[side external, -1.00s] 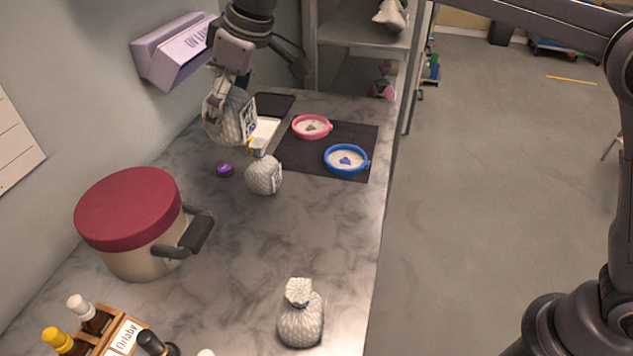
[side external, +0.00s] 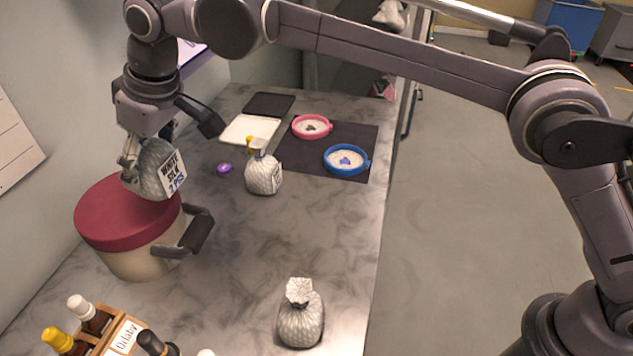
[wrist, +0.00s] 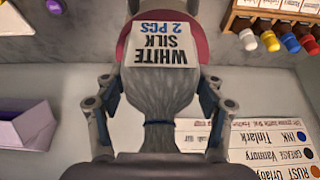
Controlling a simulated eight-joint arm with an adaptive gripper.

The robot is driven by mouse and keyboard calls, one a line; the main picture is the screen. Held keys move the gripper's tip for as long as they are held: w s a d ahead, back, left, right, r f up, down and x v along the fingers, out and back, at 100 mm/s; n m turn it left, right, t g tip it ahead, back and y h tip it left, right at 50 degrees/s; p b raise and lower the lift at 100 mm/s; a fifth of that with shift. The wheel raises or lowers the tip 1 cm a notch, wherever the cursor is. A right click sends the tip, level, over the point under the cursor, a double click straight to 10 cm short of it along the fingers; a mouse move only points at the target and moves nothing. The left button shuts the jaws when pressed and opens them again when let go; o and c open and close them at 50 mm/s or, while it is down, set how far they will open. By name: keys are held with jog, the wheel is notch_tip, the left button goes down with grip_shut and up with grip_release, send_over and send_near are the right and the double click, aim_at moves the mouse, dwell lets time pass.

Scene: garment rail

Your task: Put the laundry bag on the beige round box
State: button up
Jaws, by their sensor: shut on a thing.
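A grey laundry bag (side external: 152,171) with a white label reading "WHITE SILK 2 PCS" is held in my gripper (side external: 131,168). The wrist view shows the bag's neck (wrist: 160,105) between the two fingers, with a dark tie around it. The beige round box (side external: 135,262) has a red lid (side external: 105,228) and a dark side handle. In the side view the bag overlaps the back of the lid. Whether it touches the lid I cannot tell. In the wrist view the bag hides most of the lid (wrist: 201,46).
Two similar bags stand on the counter, one mid-counter (side external: 262,175) and one at the front (side external: 300,322). A bottle rack (side external: 122,336) sits front left. Pink (side external: 312,126) and blue (side external: 346,160) round dishes lie on a dark mat.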

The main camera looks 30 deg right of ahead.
jog(key=shift+a+f, duration=0.35)
jog(key=shift+f, duration=1.85)
jog(key=shift+f, duration=0.15)
jog(key=o, duration=1.3)
jog(key=shift+o, duration=0.2)
